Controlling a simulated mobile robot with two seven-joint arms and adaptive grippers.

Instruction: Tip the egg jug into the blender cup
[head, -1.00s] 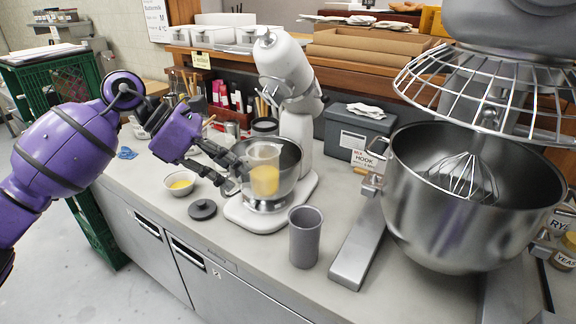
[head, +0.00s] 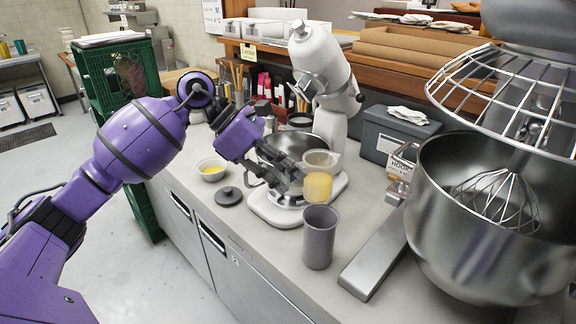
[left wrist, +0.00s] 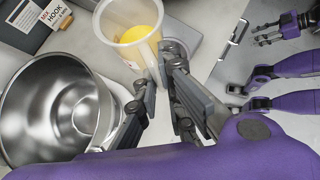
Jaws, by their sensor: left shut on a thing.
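The egg jug (head: 319,185) is a clear jug with yellow egg in its lower part, and looks about upright in the head view. My left gripper (head: 294,186) is shut on its left side. The jug also shows at the top of the left wrist view (left wrist: 130,32), beyond the left fingers (left wrist: 160,85). The grey blender cup (head: 320,240) stands upright on the counter. In the head view the jug appears just above and behind its rim; the cup's inside is hidden. Purple parts with dark fingers, apparently my right gripper (left wrist: 264,35), show at the left wrist view's right edge.
A white stand mixer (head: 328,75) with a steel bowl (head: 290,143) stands behind the jug. A large mixer bowl (head: 470,215) is at right. A bowl of yellow liquid (head: 212,168) and a dark lid (head: 229,196) lie left on the counter (head: 265,245).

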